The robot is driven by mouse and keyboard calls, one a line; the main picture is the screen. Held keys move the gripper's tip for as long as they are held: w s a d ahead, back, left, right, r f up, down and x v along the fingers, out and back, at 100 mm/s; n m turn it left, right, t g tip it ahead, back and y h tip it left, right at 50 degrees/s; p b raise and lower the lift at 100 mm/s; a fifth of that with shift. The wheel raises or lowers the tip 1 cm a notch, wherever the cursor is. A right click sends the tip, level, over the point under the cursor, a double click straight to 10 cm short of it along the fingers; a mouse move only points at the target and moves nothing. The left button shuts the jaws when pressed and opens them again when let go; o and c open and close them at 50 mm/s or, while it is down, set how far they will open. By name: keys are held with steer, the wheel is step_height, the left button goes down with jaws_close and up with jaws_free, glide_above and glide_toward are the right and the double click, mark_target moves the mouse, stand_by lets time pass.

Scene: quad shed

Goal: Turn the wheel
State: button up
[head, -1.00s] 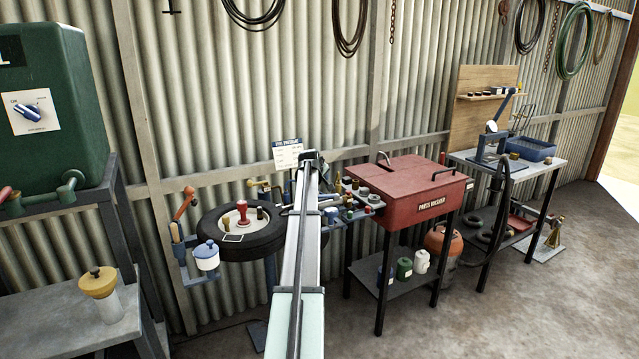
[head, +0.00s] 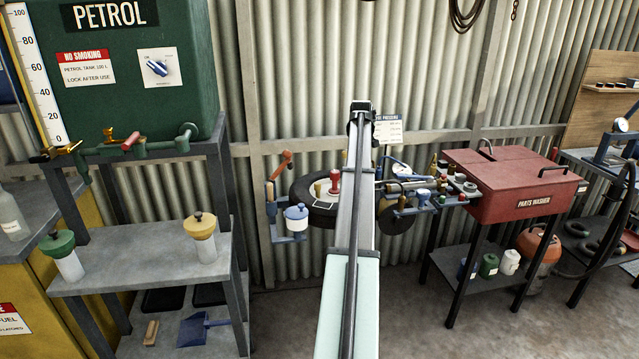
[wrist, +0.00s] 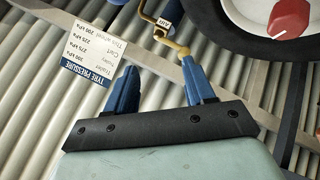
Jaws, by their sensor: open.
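In the wrist view the tyre (wrist: 212,22) and red knob (wrist: 289,18) show at the upper right. A dark disc (head: 396,219) also shows just right of my arm; I cannot tell whether it belongs to this wheel. My gripper (wrist: 160,66) has two blue fingers, apart and empty, with the tyre beyond and to their right. In the head view its fingers are hidden behind the arm's end.
A red parts washer (head: 510,187) stands right. A green petrol tank (head: 140,70) and grey bench (head: 150,262) stand left. Floor in front is clear.

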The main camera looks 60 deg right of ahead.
steer(key=w+a+n+t+y, duration=0.1)
steer(key=w+a+n+y, duration=0.1)
steer(key=w+a+y, duration=0.3)
steer(key=n+y, duration=0.4)
glide_toward(318, 183)
steer(key=x, duration=0.9)
steer(key=shift+f, duration=0.15)
steer(key=shift+c, duration=0.3)
jaws_close()
